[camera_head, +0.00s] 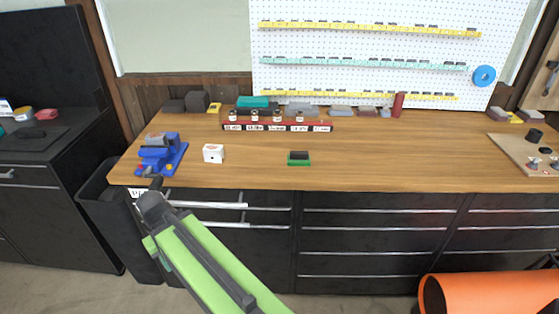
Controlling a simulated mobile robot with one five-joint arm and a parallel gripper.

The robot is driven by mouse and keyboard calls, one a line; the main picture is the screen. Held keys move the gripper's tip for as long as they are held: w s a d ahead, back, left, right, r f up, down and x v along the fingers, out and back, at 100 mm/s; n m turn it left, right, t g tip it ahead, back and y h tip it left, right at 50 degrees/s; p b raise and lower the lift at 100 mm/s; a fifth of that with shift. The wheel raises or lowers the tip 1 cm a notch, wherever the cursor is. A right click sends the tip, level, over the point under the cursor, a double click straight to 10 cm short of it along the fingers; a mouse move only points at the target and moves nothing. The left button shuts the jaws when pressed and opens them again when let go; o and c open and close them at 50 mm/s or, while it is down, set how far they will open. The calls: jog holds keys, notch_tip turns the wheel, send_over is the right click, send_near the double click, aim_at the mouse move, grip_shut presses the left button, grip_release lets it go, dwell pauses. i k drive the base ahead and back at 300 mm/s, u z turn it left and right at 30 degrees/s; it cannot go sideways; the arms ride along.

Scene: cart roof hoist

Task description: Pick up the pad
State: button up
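A small block with a dark top and a green base (299,158) lies alone near the front middle of the wooden bench top; it looks like the pad, though I cannot be sure. My gripper (155,184) is at the end of my green and dark arm, at the bench's front edge on the left. It is just in front of the blue vise and well to the left of the green-based block. The gripper is small and dark here, and its fingers are not clear. I cannot see anything held in it.
A blue vise (162,156) and a small white box (213,153) stand left of the block. A red rack (278,125) with small jars stands behind it. A wooden board (524,154) with fittings lies far right. The bench top (400,160) right of the block is clear.

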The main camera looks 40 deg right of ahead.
aim_at(295, 158)
jog(key=u, duration=0.15)
jog(key=i, duration=1)
jog(key=z, duration=0.05)
